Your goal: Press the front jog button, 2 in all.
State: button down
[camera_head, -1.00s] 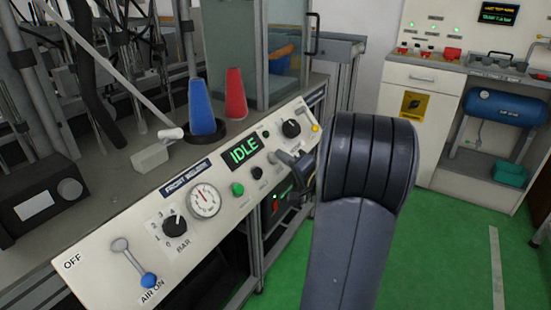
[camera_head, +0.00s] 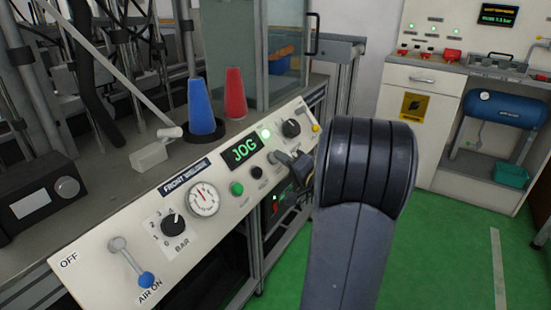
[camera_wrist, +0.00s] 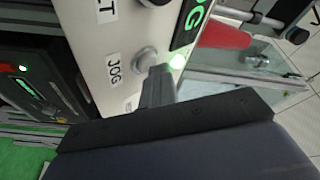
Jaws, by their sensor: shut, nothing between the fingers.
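The fingers also show in the wrist view (camera_wrist: 158,74), overlapping the button's edge. Contact looks likely, but how far the button is pressed cannot be told.
A green button (camera_head: 236,188), a black button (camera_head: 257,172) and a black knob (camera_head: 291,128) sit close by. A pressure gauge (camera_head: 203,201) and the air lever (camera_head: 132,262), at AIR ON, are farther left. Blue (camera_head: 201,108) and red (camera_head: 236,94) cones stand behind the panel.

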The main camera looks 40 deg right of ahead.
jog(key=shift+s, duration=0.1)
jog(key=shift+s+d+r, duration=0.2)
jog(key=shift+s+r, duration=0.25)
jog(key=shift+r, duration=0.05)
dwell(0.3)
jog(key=shift+s+d+r, duration=0.25)
jog(key=shift+s+r, duration=0.3)
jog(key=shift+s, duration=0.05)
jog(key=shift+s+d+r, duration=0.25)
jog(key=shift+s+r, duration=0.25)
jog(key=shift+s, duration=0.1)
jog(key=shift+s+d+r, duration=0.25)
jog(key=shift+s+r, duration=0.3)
jog(key=shift+s, duration=0.05)
jog(key=p, duration=0.1)
jog(key=w+p, duration=0.1)
jog(key=p, duration=0.1)
jog(key=shift+w+a+f, duration=0.25)
jog(key=shift+f, duration=0.1)
jog(key=p, duration=0.3)
jog(key=shift+w+a+f, duration=0.1)
jog(key=shift+f, duration=0.05)
